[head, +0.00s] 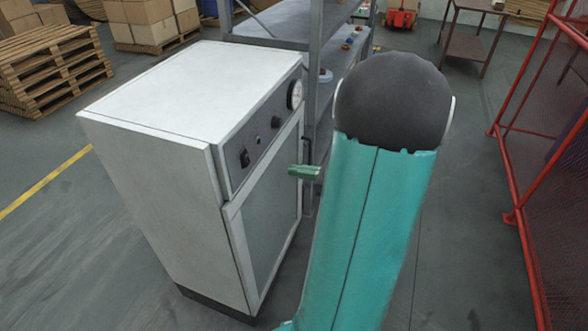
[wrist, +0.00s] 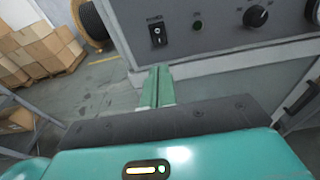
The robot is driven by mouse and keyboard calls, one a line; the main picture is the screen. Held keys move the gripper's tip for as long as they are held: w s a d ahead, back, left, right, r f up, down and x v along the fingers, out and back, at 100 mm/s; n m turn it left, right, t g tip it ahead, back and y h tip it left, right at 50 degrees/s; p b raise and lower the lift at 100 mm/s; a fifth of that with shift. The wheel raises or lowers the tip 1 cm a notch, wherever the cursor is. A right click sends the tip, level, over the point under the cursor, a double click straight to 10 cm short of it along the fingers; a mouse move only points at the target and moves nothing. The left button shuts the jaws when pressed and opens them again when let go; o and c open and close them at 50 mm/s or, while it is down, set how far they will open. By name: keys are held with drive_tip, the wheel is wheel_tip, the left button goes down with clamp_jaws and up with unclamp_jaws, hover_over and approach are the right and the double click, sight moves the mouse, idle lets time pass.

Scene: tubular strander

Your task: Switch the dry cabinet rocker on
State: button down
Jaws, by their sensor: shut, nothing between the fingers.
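The dry cabinet (head: 160,90) is a white box with a grey control panel on its upper front in the head view. Its black rocker (head: 244,158) sits at the left end of the panel. In the wrist view the rocker (wrist: 157,34) shows at the top centre, under a small label, with a green round indicator (wrist: 198,25) to its right. My gripper (head: 304,172) is shut and empty, in front of the cabinet and apart from the panel. In the wrist view my gripper's green fingers (wrist: 157,72) point up toward the rocker, just below it.
A dark knob (wrist: 256,16) and a gauge (head: 295,94) are further right on the panel. A red mesh fence (head: 545,170) is at the right. Pallets (head: 50,70) are at the back left. Floor in front is clear.

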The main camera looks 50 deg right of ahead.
sight(248, 163)
drive_tip(key=x, duration=1.1)
drive_tip(key=shift+w+a, duration=0.15)
drive_tip(key=shift+w, duration=0.1)
drive_tip(key=shift+f, duration=0.1)
